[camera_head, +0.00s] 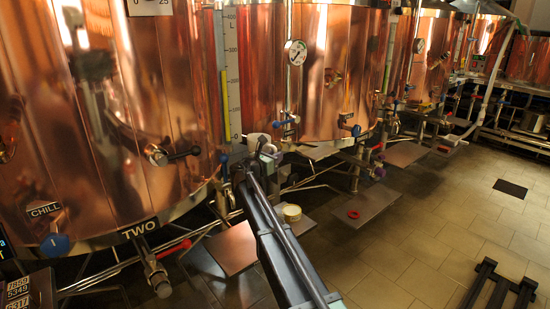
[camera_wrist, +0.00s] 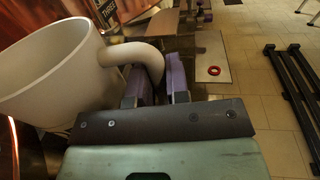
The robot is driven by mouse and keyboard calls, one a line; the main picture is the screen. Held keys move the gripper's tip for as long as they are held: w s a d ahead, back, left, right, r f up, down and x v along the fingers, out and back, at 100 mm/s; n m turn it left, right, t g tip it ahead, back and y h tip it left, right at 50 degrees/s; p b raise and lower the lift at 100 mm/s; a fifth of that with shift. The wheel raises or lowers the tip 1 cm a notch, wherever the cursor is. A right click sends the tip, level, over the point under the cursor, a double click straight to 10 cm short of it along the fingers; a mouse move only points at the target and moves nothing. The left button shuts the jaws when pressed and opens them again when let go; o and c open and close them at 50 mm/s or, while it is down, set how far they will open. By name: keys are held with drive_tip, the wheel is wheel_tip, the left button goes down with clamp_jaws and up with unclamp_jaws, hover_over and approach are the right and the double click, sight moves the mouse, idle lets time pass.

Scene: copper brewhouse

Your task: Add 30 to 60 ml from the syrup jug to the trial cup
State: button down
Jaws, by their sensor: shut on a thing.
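A white jug (camera_wrist: 45,65) with a curved handle (camera_wrist: 135,52) fills the left of the wrist view. My gripper (camera_wrist: 159,86) has its purple fingers shut on this handle. The jug's mouth faces up and toward the camera; I see pale inner wall but cannot make out any syrup. In the head view my gripper (camera_head: 268,154) is in front of the copper tanks, and a small pale part of the jug (camera_head: 256,141) shows there. A cream round pot (camera_head: 291,213) stands on a low plate below; I cannot tell whether it is the trial cup.
Copper tanks (camera_head: 110,110) with valves and gauges line the left and back. A red ring (camera_head: 354,214) lies on a low plate (camera_head: 370,205). A black frame (camera_head: 497,285) stands at lower right. The tiled floor (camera_head: 440,235) between is mostly clear.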

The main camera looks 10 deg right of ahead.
drive_tip(key=s+d+f+m+g+h+b, duration=0.1)
drive_tip(key=s+d+f+b, duration=0.2)
drive_tip(key=s, duration=0.6)
drive_tip(key=s+d+f+m+g+b, duration=0.1)
drive_tip(key=s+d+f+b, duration=0.15)
drive_tip(key=s, duration=0.65)
drive_tip(key=s+d+f+g+h+b, duration=0.1)
drive_tip(key=s+d+f+b, duration=0.25)
drive_tip(key=s, duration=0.55)
drive_tip(key=w+a+r+n+p, duration=0.1)
drive_tip(key=w+a+n, duration=0.2)
drive_tip(key=n, duration=0.7)
drive_tip(key=shift+w+a+r+p, duration=0.35)
drive_tip(key=shift+w+r+p, duration=0.05)
drive_tip(key=shift+w, duration=0.7)
drive_tip(key=shift+w+a+r+n+p, duration=0.35)
drive_tip(key=shift+w+r+n+p, duration=0.35)
drive_tip(key=shift+n, duration=0.1)
idle(0.5)
drive_tip(key=shift+f, duration=0.15)
idle(0.3)
